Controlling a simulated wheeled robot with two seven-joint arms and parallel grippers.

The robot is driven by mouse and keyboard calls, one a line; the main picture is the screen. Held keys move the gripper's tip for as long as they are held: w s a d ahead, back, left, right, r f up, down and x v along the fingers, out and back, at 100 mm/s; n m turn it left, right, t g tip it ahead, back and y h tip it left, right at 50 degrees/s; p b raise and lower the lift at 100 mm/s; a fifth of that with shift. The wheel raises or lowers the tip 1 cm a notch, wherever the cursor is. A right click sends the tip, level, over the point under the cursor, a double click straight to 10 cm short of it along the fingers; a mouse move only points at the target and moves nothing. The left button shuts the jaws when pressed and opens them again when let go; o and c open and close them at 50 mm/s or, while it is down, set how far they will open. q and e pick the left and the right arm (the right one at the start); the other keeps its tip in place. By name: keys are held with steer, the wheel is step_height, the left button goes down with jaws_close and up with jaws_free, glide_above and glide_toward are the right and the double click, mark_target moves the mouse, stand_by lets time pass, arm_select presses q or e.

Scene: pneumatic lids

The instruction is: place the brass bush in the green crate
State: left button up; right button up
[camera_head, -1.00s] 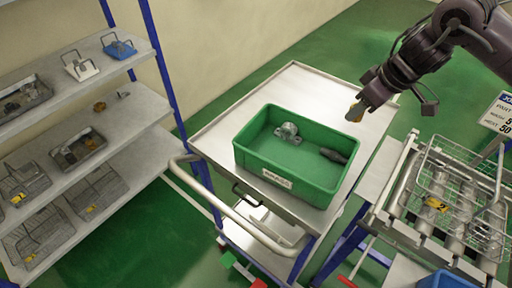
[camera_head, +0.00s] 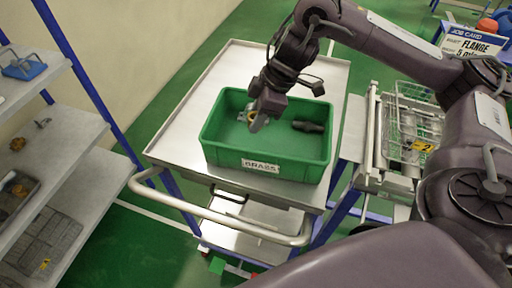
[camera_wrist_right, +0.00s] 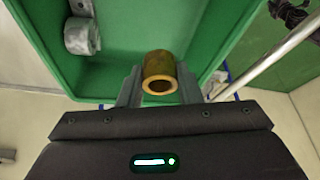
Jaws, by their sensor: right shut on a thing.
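The green crate (camera_head: 212,146) stands on the trolley top, with a label reading BRASS on its front. My right gripper (camera_head: 258,120) is over the inside of the crate, its fingers pointing down. In the right wrist view, my right gripper (camera_wrist_right: 158,88) is shut on the brass bush (camera_wrist_right: 160,72), a short golden hollow cylinder held between the fingertips. The bush is mostly hidden by the gripper in the head view. A grey metal fitting (camera_head: 243,114) and a dark part (camera_head: 308,126) lie inside the crate. My left gripper is not in view.
The steel trolley top (camera_head: 190,105) has free room around the crate. A shelf rack (camera_head: 75,135) with small parts and trays stands at the left. A wire basket (camera_head: 415,125) on a stand is at the right. A job card (camera_head: 468,42) reads FLANGE.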

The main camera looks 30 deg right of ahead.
step_height(320, 180, down, 4)
steer(key=shift+r, duration=0.1)
steer(key=shift+f, duration=0.25)
step_height(320, 180, down, 4)
steer(key=shift+p, duration=0.3)
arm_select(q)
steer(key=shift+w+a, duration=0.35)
arm_select(e)
steer(key=shift+f, duration=0.4)
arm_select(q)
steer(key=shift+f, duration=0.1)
arm_select(e)
steer(key=shift+f, duration=0.1)
steer(key=o, duration=1)
steer(key=shift+o, duration=0.2)
